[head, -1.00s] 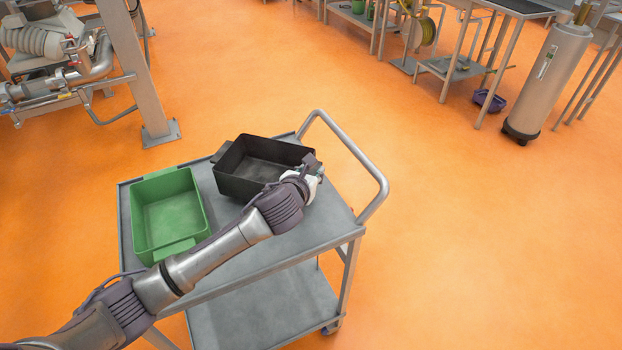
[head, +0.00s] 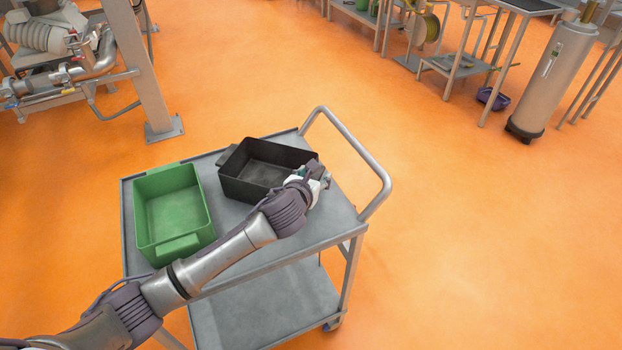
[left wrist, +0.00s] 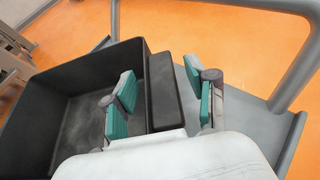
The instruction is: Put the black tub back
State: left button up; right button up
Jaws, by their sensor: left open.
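The black tub (head: 262,168) is empty and rests on the top shelf of the grey cart, towards its far side. My left gripper (head: 318,176) is at the tub's right end. In the left wrist view its teal-padded fingers (left wrist: 162,100) are open, one on the tub's inner side and one beyond the handle. Whether the pads touch the tub I cannot tell. My right gripper is not in view.
A green tub (head: 172,212) stands left of the black tub on the cart (head: 330,225). The cart's push handle (head: 350,150) rises at the right. A steel post (head: 148,75) stands behind at left. Orange floor (head: 480,230) is clear at right.

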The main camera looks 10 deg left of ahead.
pick_arm(q)
jog(key=v, duration=1.2)
jog(key=shift+s, duration=0.1)
